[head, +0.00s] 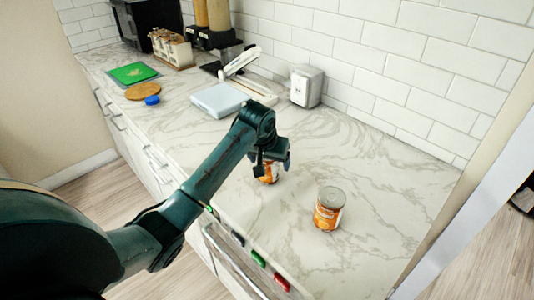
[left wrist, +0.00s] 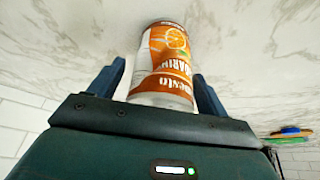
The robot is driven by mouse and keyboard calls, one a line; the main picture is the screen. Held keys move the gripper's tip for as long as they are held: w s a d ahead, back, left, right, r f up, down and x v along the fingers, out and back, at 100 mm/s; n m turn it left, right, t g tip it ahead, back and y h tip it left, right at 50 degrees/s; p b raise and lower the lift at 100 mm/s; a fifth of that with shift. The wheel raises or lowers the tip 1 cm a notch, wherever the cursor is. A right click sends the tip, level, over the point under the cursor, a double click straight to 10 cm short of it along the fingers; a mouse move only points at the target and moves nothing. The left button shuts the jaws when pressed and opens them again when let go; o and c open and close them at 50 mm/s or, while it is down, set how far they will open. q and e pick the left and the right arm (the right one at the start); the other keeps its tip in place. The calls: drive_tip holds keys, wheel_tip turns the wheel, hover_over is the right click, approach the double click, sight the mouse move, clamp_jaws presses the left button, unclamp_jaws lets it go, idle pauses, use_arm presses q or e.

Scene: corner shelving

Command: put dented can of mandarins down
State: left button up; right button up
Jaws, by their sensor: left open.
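My left gripper (head: 270,162) is over the marble counter, pointing down at an orange-labelled can (head: 267,178) that it partly hides. In the left wrist view this can of mandarins (left wrist: 165,55) shows upside down between the two open fingers, with a gap beside each. Its base appears to rest on the counter. A second orange-labelled can (head: 329,210) stands upright on the counter to the right, clear of the gripper. I cannot make out a dent on either can. My right gripper is not in view.
A white box-shaped holder (head: 307,86) stands by the tiled wall. A white scale-like device (head: 219,101), a green board (head: 134,73), a round wooden board (head: 149,91) and a blue item (head: 152,101) lie farther left. The counter right of the second can is clear.

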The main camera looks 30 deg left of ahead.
use_arm(q)
drive_tip(key=v, duration=1.2)
drive_tip(key=shift+b, duration=0.35)
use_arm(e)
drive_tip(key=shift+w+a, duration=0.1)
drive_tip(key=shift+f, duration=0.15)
use_arm(q)
drive_tip(key=shift+f, duration=0.1)
